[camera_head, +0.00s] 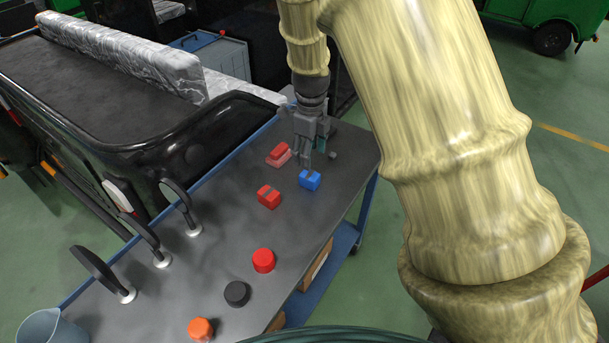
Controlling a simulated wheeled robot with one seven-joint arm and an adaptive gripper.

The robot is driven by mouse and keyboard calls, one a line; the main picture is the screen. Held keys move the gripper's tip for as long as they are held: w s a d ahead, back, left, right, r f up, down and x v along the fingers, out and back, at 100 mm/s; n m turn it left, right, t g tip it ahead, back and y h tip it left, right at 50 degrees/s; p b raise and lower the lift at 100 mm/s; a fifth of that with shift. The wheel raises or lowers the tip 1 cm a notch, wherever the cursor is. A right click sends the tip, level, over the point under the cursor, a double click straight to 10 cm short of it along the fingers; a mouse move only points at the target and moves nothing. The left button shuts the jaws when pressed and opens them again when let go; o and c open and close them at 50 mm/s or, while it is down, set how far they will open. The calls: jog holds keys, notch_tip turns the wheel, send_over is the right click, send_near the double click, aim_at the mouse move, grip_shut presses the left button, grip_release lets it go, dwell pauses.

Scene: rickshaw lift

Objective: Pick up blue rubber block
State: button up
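The blue rubber block (310,180) lies on the dark top of the blue-framed cart (215,245), toward its far right end. My gripper (319,165) points down just above and behind the block, with its fingertips close to the block's upper edge. Whether the fingers touch the block is too small to tell. The finger gap is not clear at this size. My arm comes down from the top of the view.
Red blocks (268,196) and (279,153) lie left of the blue block. Red (263,260), black (237,293) and orange (200,328) round pieces lie nearer. Mirrors (104,271) stand along the left edge; a bucket (50,330) is at lower left. A rickshaw (110,110) stands beyond.

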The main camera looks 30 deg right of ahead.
aim_at(310, 174)
jog(key=shift+s+f, duration=0.65)
jog(key=shift+f, duration=0.15)
jog(key=f, duration=0.1)
jog(key=w+f, duration=0.1)
jog(key=shift+w+a+f, duration=0.25)
jog(key=shift+f, duration=0.15)
jog(key=shift+s+d+f+p, duration=0.15)
jog(key=shift+s+f+p, duration=0.1)
jog(key=shift+s+p, duration=0.15)
jog(key=shift+s+f, duration=0.1)
jog(key=shift+f, duration=0.2)
jog(key=f, duration=0.2)
jog(key=f+p, duration=0.1)
jog(key=shift+w+d+f, duration=0.1)
jog(key=shift+w+d, duration=0.1)
jog(key=shift+w, duration=0.1)
jog(key=shift+s+f, duration=0.1)
jog(key=shift+f, duration=0.15)
jog(key=c, duration=1.2)
